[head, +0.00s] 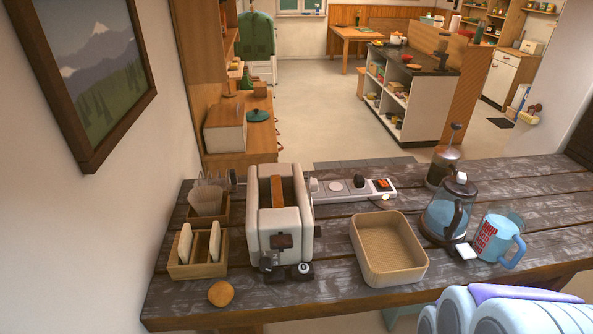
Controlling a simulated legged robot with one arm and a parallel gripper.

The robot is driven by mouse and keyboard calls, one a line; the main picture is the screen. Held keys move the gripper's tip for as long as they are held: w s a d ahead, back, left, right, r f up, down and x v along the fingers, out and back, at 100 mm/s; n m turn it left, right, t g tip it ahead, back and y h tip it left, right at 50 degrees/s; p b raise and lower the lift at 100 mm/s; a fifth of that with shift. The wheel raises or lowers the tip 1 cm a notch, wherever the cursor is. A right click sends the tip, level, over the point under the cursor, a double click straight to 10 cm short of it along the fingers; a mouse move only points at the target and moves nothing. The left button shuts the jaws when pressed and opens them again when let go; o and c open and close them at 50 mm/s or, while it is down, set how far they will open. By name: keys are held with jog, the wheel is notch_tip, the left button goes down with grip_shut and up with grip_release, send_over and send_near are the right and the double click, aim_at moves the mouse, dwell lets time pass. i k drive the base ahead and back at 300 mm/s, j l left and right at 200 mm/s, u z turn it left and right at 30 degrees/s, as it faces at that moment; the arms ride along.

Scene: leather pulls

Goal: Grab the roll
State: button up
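The roll (221,293) is a small round golden-brown bun. It sits on the dark wooden table (330,292) near its front left corner, in front of a wooden holder with bread slices and left of the toaster. Nothing covers it and nothing touches it from above.
The wooden holder (197,268) stands just behind the roll. A cream toaster (281,222) stands to its right. A tan basket (389,283), a glass coffee pot (447,215) and a blue mug (496,238) stand further right. A framed picture (95,60) hangs on the left wall.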

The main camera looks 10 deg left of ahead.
aim_at(221, 294)
jog(key=u, duration=1.5)
